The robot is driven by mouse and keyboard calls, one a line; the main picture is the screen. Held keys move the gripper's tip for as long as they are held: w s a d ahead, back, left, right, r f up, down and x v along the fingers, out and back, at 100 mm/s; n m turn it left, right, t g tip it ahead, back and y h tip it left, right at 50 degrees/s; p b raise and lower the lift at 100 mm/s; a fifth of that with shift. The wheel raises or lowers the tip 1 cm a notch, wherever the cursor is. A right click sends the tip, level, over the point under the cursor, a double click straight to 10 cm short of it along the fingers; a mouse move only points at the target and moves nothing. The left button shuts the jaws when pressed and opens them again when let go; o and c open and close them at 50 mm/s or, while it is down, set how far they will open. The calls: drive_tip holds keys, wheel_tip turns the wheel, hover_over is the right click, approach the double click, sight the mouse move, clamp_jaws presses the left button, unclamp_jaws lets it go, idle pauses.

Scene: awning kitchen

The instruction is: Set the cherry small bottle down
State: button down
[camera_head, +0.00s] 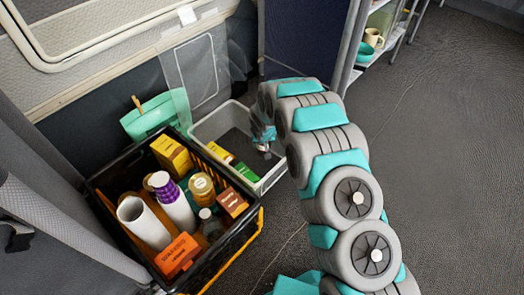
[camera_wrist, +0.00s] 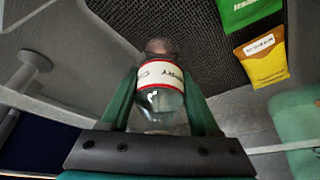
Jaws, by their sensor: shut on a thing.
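The cherry small bottle (camera_wrist: 160,100) is clear glass with a white and red label and a dark cap. In the wrist view it sits between the green fingers of my gripper (camera_wrist: 161,84), which is shut on it. In the head view my gripper (camera_head: 264,138) reaches down into the grey bin (camera_head: 204,131), and the bottle is mostly hidden by the fingers and arm. The wrist view shows the bin's dark textured floor beyond the cap. I cannot tell whether the bottle touches that floor.
A green packet (camera_wrist: 248,12) and a yellow packet (camera_wrist: 264,58) lie in the bin, apart from the bottle. A black and yellow crate (camera_head: 232,241) full of bottles and boxes stands in front of the bin. A shelf (camera_head: 350,50) stands behind. The floor at right is clear.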

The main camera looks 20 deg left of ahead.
sight(263, 149)
drive_tip(key=shift+f, duration=1.8)
drive_tip(key=shift+b, duration=0.3)
drive_tip(key=shift+f, duration=0.15)
drive_tip(key=shift+c, duration=0.6)
unclamp_jaws()
drive_tip(key=shift+r, duration=0.2)
drive_tip(key=shift+r, duration=0.4)
drive_tip(key=p+v, duration=0.1)
drive_tip(key=v, duration=1)
drive_tip(key=shift+s, duration=0.25)
drive_tip(key=shift+r, duration=0.1)
